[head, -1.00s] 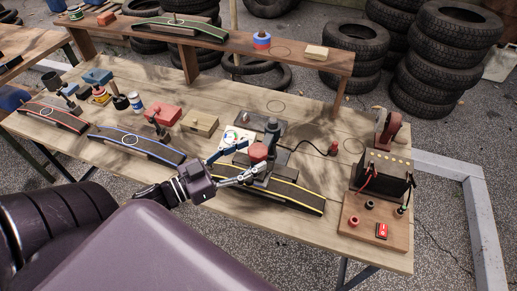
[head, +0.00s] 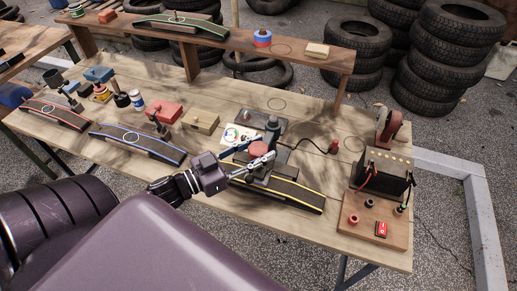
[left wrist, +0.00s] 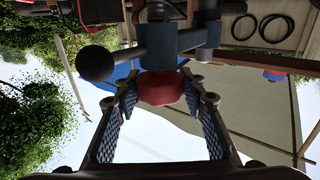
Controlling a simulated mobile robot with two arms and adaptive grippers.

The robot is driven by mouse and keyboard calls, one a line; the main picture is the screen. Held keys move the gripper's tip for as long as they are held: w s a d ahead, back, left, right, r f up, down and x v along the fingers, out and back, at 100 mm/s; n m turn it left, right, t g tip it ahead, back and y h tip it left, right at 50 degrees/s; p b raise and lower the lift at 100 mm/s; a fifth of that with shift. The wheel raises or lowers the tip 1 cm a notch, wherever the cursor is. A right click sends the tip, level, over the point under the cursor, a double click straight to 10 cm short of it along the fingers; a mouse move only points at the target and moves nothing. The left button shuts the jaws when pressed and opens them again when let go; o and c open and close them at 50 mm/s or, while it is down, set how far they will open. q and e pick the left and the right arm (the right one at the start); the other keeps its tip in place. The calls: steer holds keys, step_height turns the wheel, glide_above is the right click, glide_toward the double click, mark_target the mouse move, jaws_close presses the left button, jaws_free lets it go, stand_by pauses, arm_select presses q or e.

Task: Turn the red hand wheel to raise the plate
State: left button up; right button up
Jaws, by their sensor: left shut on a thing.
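The red hand wheel (head: 259,147) is on a dark grey device (head: 272,129) at the front middle of the wooden bench. My left gripper (head: 257,151) reaches it from the left, with one finger on each side. In the left wrist view the red wheel (left wrist: 160,88) sits between the two pads of my left gripper (left wrist: 160,100), below a dark bar with a round knob. My left gripper is shut on the wheel, which is partly hidden by the fingers in the head view. I cannot make out the plate clearly. My right gripper is not in view.
A yellow-edged ramp (head: 290,194) lies by the device, with a white dial card (head: 236,134) behind. A battery-like box (head: 384,172) and a board with a red switch (head: 381,229) stand to the right. A raised shelf (head: 225,42) runs along the back.

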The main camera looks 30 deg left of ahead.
arm_select(q)
steer(key=shift+r+n+y+p, duration=0.2)
steer(key=shift+n+y+p, duration=0.2)
steer(key=shift+y+p, duration=0.25)
steer(key=shift+n+t+y+p, duration=0.5)
steer(key=shift+n+y+p, duration=0.1)
steer(key=shift+y+p, duration=0.05)
steer(key=shift+n+t+y+p, duration=0.3)
steer(key=shift+n+y+p, duration=0.6)
steer(key=shift+y, duration=0.8)
steer(key=shift+f+n+y, duration=0.15)
steer(key=shift+n+y, duration=0.55)
steer(key=shift+y, duration=0.4)
steer(key=o, duration=1.2)
steer(key=shift+a, duration=0.1)
